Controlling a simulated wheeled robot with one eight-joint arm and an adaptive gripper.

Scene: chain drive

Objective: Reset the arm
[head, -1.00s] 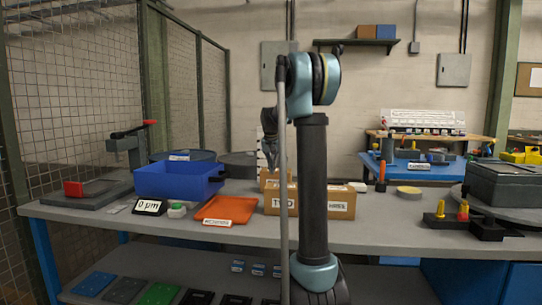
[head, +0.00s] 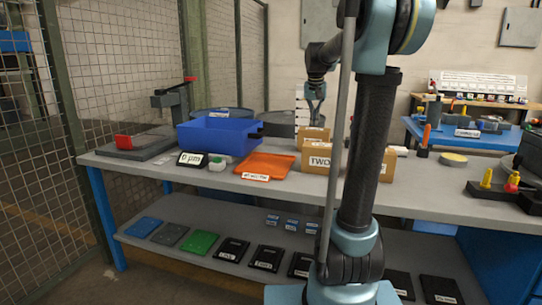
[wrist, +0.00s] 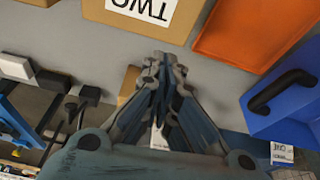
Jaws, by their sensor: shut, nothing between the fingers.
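My arm rises in front of the bench in the head view, and its far end reaches back over the table. My gripper (head: 316,108) points down just behind the cardboard boxes. In the wrist view my gripper (wrist: 160,58) has its fingers together with nothing between them. The box labelled TWO (head: 318,158) sits on the bench; part of it shows at the top of the wrist view (wrist: 180,22). My arm's column partly hides the boxes.
The grey bench (head: 225,182) holds an orange tray (head: 266,164), a blue bin (head: 218,137), a small display (head: 191,160) and a lever press (head: 172,101). Coloured plates and black trays lie on the lower shelf (head: 165,250). A mesh fence (head: 110,80) stands at left.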

